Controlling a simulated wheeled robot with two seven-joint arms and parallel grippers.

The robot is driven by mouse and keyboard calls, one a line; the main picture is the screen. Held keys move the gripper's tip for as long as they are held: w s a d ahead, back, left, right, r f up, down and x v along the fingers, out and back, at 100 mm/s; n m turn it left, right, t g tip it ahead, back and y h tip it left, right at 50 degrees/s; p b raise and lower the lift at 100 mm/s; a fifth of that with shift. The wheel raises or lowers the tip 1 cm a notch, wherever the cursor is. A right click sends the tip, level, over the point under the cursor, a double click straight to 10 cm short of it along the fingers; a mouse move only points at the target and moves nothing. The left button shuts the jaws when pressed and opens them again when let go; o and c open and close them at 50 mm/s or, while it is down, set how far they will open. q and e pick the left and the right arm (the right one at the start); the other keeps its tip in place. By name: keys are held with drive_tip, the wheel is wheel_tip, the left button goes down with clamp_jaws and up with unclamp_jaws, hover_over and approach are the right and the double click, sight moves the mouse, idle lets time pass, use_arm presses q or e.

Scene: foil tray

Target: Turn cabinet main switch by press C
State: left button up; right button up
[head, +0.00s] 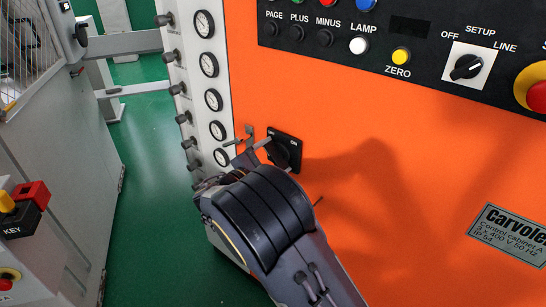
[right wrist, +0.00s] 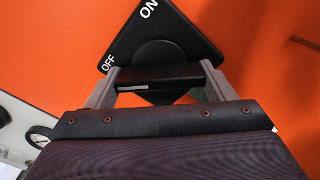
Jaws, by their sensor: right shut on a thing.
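The main switch is a black square plate (head: 292,139) with white OFF and ON marks, low on the orange cabinet front beside the gauges. In the right wrist view the plate (right wrist: 165,28) stands on its corner, with ON near the top and OFF at the left. My right gripper (head: 270,152) reaches up to it from below. In the right wrist view its two grey fingers (right wrist: 158,84) are shut on the black switch handle (right wrist: 160,74), one at each end. The handle lies level across that picture. Which mark it points to, I cannot tell. My left gripper is not in view.
The orange cabinet (head: 400,170) carries a black button panel (head: 345,62) above, with a SETUP selector (head: 467,67) and a red emergency button (head: 538,96). Several gauges (head: 214,99) and knobs line a white strip at its left. A grey machine (head: 60,150) stands across the green floor (head: 150,200).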

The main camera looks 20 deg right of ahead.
drive_tip(key=o, duration=1)
drive_tip(key=shift+b+v, duration=0.45)
drive_tip(key=shift+v, duration=3.45)
drive_tip(key=shift+a, duration=0.1)
